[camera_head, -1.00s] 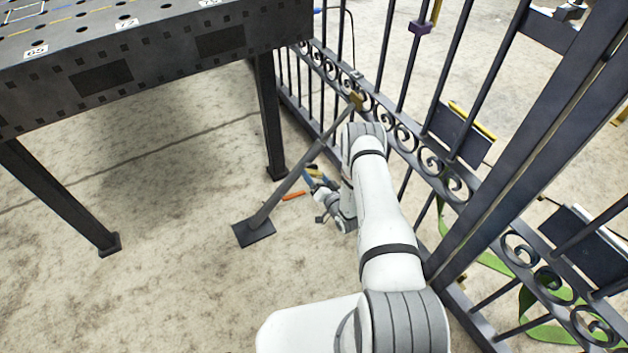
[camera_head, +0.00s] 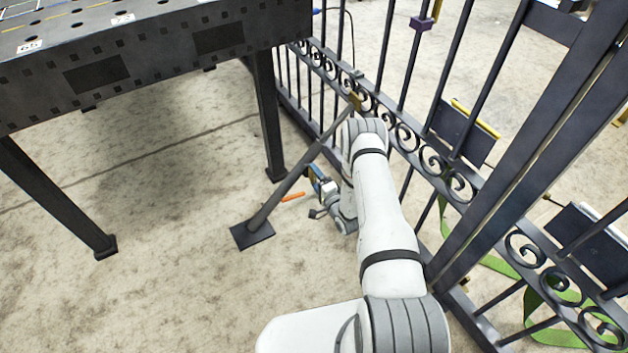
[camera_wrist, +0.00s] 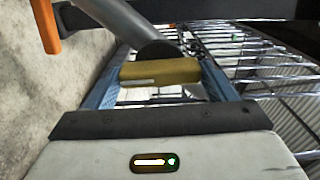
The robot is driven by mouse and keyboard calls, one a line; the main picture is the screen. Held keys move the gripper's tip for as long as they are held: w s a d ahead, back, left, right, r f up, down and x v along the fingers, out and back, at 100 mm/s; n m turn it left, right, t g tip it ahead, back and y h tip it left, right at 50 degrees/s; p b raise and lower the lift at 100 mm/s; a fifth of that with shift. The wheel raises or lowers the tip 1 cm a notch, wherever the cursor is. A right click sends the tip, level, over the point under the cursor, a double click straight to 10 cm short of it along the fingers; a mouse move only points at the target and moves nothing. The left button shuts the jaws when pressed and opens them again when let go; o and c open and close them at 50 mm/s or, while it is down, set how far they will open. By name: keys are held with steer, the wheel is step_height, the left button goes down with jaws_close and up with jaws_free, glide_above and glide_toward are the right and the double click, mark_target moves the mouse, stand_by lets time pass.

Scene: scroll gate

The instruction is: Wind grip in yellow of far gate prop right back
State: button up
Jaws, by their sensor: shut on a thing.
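The prop (camera_head: 290,184) is a grey tube slanting from a dark foot plate (camera_head: 252,235) on the floor up to a brass-coloured end (camera_head: 355,101) at the gate (camera_head: 400,139). The yellow grip (camera_wrist: 160,71) is a short cylinder lying across the wrist view, in front of a grey tube. My gripper (camera_wrist: 160,76) is shut on it, with a blue finger at each end. In the head view my gripper (camera_head: 318,180) is low beside the tube, between prop and gate. The yellow grip cannot be made out there.
A dark perforated table (camera_head: 150,62) stands at the left, one leg (camera_head: 268,120) near the prop. Gate bars are close on my arm's right. The floor at lower left is clear.

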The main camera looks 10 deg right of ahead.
steer(key=shift+s+a+f+m, duration=0.15)
steer(key=shift+m, duration=0.45)
steer(key=o, duration=1)
steer(key=p+v, duration=0.2)
steer(key=v, duration=0.5)
steer(key=shift+s+d, duration=0.2)
steer(key=shift+s, duration=0.05)
steer(key=shift+c, duration=0.5)
